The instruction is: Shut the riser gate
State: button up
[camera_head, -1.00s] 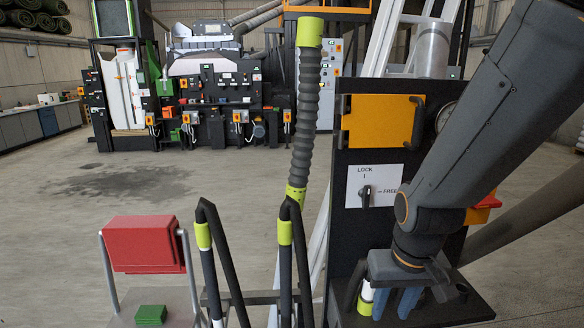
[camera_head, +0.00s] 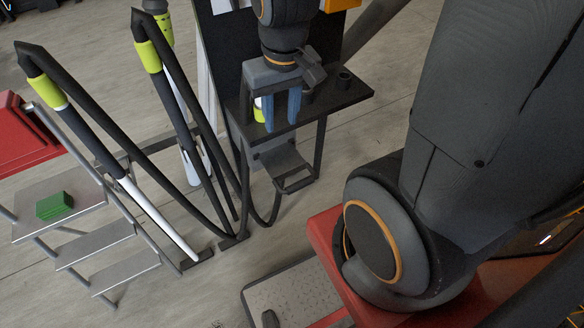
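My gripper (camera_head: 281,118) points down in front of a black post's shelf (camera_head: 335,101). Its two blue fingers are apart, with nothing visible between them. A small lime-and-white piece (camera_head: 258,110) shows just left of the fingers, partly hidden by them. I cannot tell which part is the riser gate. The black post (camera_head: 225,45) is cut off at the top, so its upper face is out of view. Under the shelf, a grey bracket (camera_head: 283,160) with a looped black handle hangs below the fingers.
Two black hose wands with lime collars (camera_head: 149,56) (camera_head: 47,90) stand left of the post. Grey steps (camera_head: 100,240) carry a green block (camera_head: 54,206), with a red box (camera_head: 25,140) behind. A speckled plate (camera_head: 295,295) lies in front.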

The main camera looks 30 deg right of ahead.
aim_at(282, 162)
jog(key=k, duration=0.5)
jog(key=z, duration=2.4)
jog(key=k, duration=0.3)
jog(key=u, duration=0.9)
